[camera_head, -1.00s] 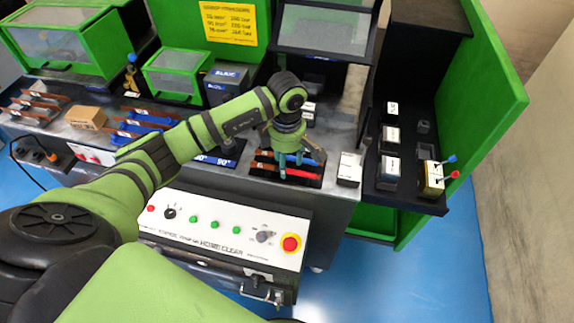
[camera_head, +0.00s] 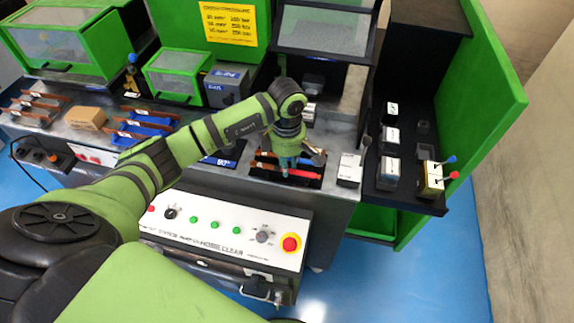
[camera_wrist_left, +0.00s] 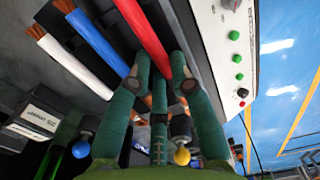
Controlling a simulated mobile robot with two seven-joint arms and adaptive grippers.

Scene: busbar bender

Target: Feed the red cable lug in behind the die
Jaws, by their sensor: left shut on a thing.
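The red cable lug, a red-sleeved bar, lies in the black rack on the bench; its end shows in the head view (camera_head: 309,176) and its length in the wrist view (camera_wrist_left: 141,28). My left gripper (camera_head: 288,170) is over the rack in the head view. The arm hides part of the rack in the head view. I cannot pick out the die with certainty. My right gripper is not in view.
A blue bar (camera_wrist_left: 95,38) and a white bar (camera_wrist_left: 68,62) with copper ends lie beside the red one. A control panel (camera_head: 225,233) with a red button (camera_head: 290,244) stands in front. Labelled blocks (camera_head: 391,135) sit at the right. A green guard (camera_head: 485,95) rises there.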

